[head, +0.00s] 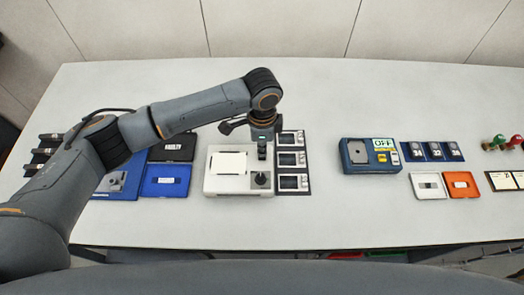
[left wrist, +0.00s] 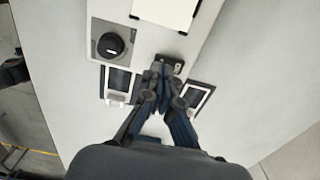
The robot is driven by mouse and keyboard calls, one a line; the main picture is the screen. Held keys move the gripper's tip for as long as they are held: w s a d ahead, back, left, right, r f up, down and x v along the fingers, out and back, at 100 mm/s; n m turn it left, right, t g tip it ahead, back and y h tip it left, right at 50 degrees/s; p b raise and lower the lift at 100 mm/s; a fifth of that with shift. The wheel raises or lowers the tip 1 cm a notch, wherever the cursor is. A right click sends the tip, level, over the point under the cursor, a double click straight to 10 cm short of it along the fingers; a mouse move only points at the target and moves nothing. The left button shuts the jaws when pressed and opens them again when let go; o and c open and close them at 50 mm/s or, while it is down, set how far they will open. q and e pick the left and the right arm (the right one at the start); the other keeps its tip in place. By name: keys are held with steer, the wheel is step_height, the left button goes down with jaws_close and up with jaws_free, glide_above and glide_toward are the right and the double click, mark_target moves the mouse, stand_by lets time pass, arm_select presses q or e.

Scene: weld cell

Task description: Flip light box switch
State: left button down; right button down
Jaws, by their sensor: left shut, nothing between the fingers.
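The light box (head: 235,186) is a white box on the bench with a pale bright panel (head: 229,163) on top and a black round knob (head: 261,180) at its near right corner. In the left wrist view the panel (left wrist: 165,12) and the knob (left wrist: 111,45) also show. A small dark switch block (left wrist: 170,62) sits on the box beside them. My left gripper (head: 262,155) points down over the box's right side, shut and empty. In the wrist view its fingertips (left wrist: 159,78) are at the switch block and partly cover it; contact cannot be told. My right gripper is not in view.
Cards with small dark screens (head: 292,160) lie just right of the light box. Blue trays (head: 166,180) lie to its left. A blue device with an OFF sign (head: 384,144) stands further right. The bench front (head: 320,220) is clear.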

arm_select(q)
steer(key=shift+f+b, duration=0.4)
steer(key=shift+f, duration=0.6)
stand_by(1.0)
steer(key=shift+r, duration=0.1)
step_height(320, 180, up, 7)
steer(key=p, duration=0.7)
steer(key=shift+p, duration=0.4)
steer(key=shift+s, duration=0.1)
